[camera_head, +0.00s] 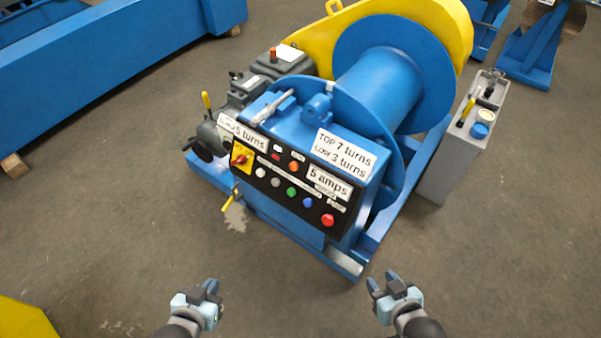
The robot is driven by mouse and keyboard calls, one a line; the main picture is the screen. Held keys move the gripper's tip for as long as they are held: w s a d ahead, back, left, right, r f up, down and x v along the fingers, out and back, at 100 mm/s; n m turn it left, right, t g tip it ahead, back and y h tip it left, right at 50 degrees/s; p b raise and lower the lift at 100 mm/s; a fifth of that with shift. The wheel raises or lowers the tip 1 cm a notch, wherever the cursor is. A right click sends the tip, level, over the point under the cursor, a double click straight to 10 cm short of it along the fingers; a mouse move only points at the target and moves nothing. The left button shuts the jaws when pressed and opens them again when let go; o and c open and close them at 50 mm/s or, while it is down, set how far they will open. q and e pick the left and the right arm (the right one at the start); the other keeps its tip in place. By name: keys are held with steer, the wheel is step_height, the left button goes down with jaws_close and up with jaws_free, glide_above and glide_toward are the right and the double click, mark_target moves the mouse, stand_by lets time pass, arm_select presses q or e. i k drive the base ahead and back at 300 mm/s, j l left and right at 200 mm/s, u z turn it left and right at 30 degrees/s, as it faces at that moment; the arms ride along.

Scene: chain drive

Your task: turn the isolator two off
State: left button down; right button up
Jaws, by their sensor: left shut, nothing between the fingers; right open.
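A blue winch machine carries a black control panel (283,204) on its front. A yellow isolator switch with a red knob (241,157) sits at the panel's upper left. No label reading "two" is legible, and the knob's exact setting is too small to tell. My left gripper (213,287) is shut and empty, in front of and below the panel. My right gripper (382,281) is open and empty, to the right, also in front of the machine. Both are well apart from the panel.
Several coloured buttons and lamps, including a red button (327,220), share the panel. A yellow lever (228,203) sticks out at its lower left. A large blue drum (378,90) stands behind, a grey tank (452,150) right. The floor in front is mostly clear.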

mark_target(242, 160)
steer(key=j+z, duration=0.15)
steer(key=z, duration=0.2)
steer(key=i+j+z, duration=0.1)
steer(key=z, duration=0.25)
steer(key=j+z, duration=0.45)
steer(key=j, duration=0.75)
steer(key=j+z, duration=0.1)
steer(key=j, duration=1.3)
steer(key=k+j+z, duration=0.1)
steer(key=j, duration=1.35)
